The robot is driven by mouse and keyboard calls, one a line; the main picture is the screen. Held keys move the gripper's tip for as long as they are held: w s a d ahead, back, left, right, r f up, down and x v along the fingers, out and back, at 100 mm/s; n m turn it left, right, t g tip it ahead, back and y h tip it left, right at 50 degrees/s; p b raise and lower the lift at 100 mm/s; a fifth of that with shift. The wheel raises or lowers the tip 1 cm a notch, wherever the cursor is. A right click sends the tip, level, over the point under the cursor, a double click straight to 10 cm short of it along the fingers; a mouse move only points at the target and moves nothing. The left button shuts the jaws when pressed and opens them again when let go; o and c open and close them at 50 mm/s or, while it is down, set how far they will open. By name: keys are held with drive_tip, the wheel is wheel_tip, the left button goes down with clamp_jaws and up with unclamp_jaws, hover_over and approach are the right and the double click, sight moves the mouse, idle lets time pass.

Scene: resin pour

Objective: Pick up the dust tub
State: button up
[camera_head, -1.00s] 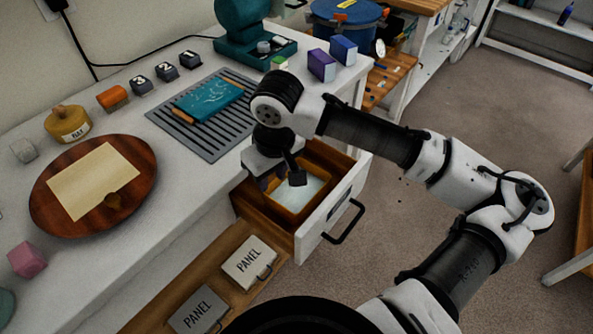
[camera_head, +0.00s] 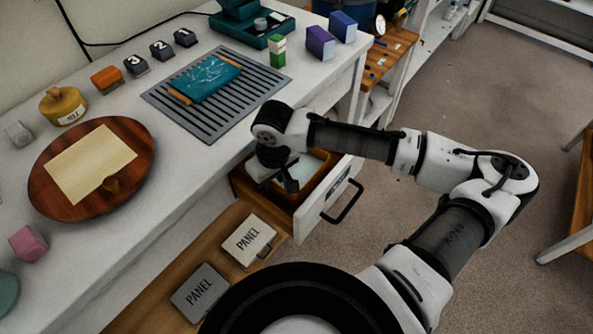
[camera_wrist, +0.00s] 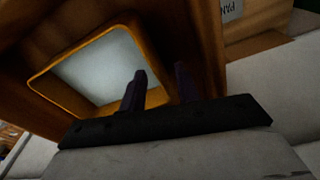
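The dust tub appears to be the orange-brown, open-topped tub (camera_head: 322,172) with pale contents, lying inside the open drawer (camera_head: 318,222). It also fills the left of the wrist view (camera_wrist: 72,102). My gripper (camera_wrist: 160,72) is open, with a gap between its two dark fingers. In the wrist view one finger overlaps the tub's near right wall and the other is to the right of it, so they seem to straddle that wall. Contact cannot be told. In the head view my wrist is over the drawer and hides the tub's left part; the fingertips are unclear.
The drawer's front has a black handle (camera_head: 345,203). Above the drawer, the white worktop holds a grey slatted mat (camera_head: 215,122), a round wooden board (camera_head: 60,200) and small blocks.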

drive_tip(key=shift+w+a+f, duration=0.15)
drive_tip(key=shift+f, duration=1.15)
clamp_jaws()
drive_tip(key=shift+r, duration=0.1)
